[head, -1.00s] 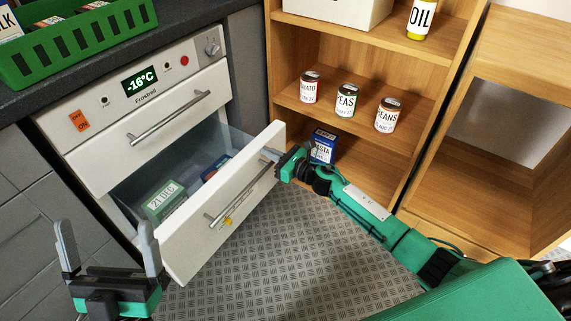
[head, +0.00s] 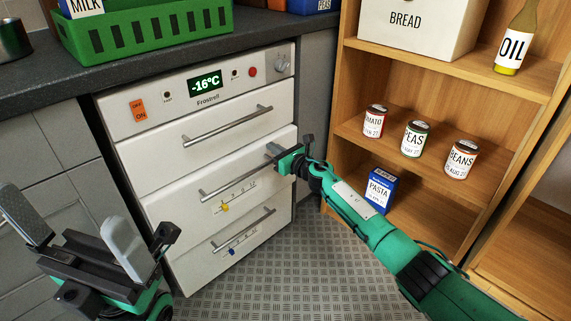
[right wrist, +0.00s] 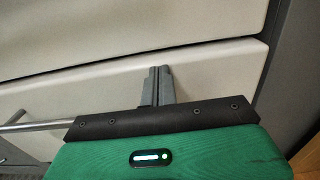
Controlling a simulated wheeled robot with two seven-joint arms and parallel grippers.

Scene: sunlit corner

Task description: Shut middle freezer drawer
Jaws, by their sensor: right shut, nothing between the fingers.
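The freezer (head: 205,115) has three white drawer fronts under its control panel. The middle drawer (head: 165,207), with a bar handle and a yellow slider, sits flush or nearly flush with the top drawer (head: 160,150) and the bottom drawer (head: 190,263). My right gripper (head: 273,150) is shut and empty, its fingertips at the right part of the middle drawer's front. In the right wrist view its closed fingers (right wrist: 157,85) reach to that drawer front (right wrist: 210,77), beyond the handle's right end. My left gripper (head: 75,235) is open and empty, left of the freezer.
A wooden shelf at right holds a bread box (head: 410,25), an oil bottle (head: 515,40), several cans and a pasta box (head: 380,188). A green crate (head: 150,32) stands on the dark counter (head: 40,75). The floor (head: 270,275) ahead is clear.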

